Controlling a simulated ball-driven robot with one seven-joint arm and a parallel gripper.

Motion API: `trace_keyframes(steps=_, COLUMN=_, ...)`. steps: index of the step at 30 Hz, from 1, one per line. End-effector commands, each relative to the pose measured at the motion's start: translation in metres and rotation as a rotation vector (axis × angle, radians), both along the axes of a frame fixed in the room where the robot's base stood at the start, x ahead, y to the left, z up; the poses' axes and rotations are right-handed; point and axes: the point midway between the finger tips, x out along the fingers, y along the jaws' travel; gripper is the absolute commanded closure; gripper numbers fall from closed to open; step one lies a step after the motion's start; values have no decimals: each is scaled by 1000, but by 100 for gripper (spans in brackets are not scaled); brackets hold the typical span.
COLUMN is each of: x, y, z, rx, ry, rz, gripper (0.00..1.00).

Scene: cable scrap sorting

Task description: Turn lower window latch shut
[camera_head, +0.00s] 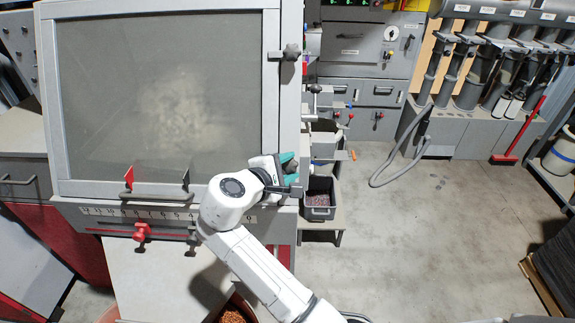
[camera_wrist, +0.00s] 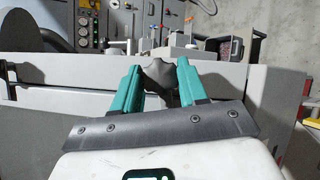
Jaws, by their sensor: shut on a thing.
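The large window (camera_head: 160,95) with a light grey frame is closed against the machine in the head view. Its upper latch (camera_head: 290,52) is a grey knob on the right side of the frame. My gripper (camera_head: 286,163) is at the lower right of the frame. In the wrist view my gripper (camera_wrist: 158,80) has its two teal fingers on either side of a dark grey lobed knob, the lower window latch (camera_wrist: 158,72), and is shut on it. In the head view my wrist and fingers hide most of this latch.
A dark bin of granules (camera_head: 319,199) stands on a shelf right of the machine. A red handle (camera_head: 128,178) and a red clamp (camera_head: 141,231) are at the window's lower left. A pot of copper-coloured granules (camera_head: 232,314) is below.

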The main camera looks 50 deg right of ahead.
Motion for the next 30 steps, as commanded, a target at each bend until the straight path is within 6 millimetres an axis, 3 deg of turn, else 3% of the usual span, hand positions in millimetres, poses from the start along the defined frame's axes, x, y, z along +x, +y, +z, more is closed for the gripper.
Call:
trace_keyframes(steps=12, x=0, y=0, z=0, rx=111, ry=-139, rz=-103, gripper=88)
trace_keyframes(steps=30, x=0, y=0, z=0, rx=130, ry=-161, rz=-121, gripper=88)
